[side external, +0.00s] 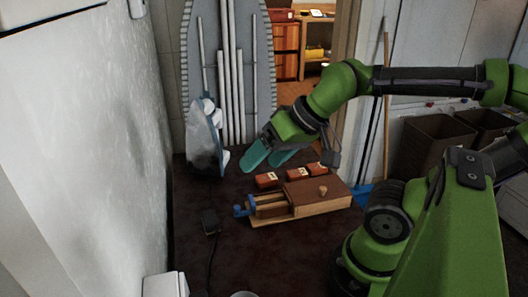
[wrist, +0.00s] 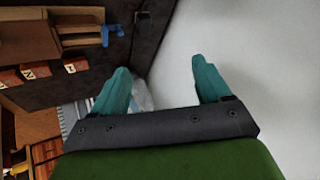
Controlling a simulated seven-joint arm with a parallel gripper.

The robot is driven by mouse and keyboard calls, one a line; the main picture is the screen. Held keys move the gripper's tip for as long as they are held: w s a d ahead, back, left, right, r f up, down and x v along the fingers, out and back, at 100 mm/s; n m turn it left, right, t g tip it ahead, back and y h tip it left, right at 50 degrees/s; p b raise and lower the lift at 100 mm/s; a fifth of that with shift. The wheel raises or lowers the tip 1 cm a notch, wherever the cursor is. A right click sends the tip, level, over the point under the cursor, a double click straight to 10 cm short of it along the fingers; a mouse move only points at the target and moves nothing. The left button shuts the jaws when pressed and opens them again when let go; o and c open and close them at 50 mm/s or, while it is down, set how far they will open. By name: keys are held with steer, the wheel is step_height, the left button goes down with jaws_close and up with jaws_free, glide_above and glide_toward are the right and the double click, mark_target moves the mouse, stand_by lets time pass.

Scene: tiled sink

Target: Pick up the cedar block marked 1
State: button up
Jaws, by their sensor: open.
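Three red-brown blocks with pale labels stand in a row on the dark surface: a left block (side external: 266,180), a middle block (side external: 293,175) and a right block (side external: 317,169). They also show at the left of the wrist view, with the middle block (wrist: 35,71) between the other two. The marks are too small to tell surely which is 1. My gripper (side external: 268,160) is open and empty, with teal fingers above and slightly behind the left block. In the wrist view my gripper (wrist: 163,72) points toward the pale wall, with the blocks off to the left.
A wooden box (side external: 318,198) with a knob and a blue-ended part sits just in front of the blocks. A small dark object with a cable (side external: 210,221) lies left of it. A wrapped bag (side external: 203,140) stands behind left. The dark surface in front is mostly clear.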

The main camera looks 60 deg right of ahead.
steer(key=w+d+f+m+g+h, duration=0.1)
steer(key=w+d+f+g, duration=0.1)
steer(key=w+d, duration=0.2)
steer(key=n+g+h, duration=0.1)
steer(key=n+g, duration=0.4)
steer(key=n, duration=1)
glide_above(264, 178)
step_height(264, 178, down, 6)
step_height(264, 178, down, 10)
steer(key=shift+a+f, duration=0.1)
steer(key=shift+f, duration=2.9)
steer(key=c, duration=1.1)
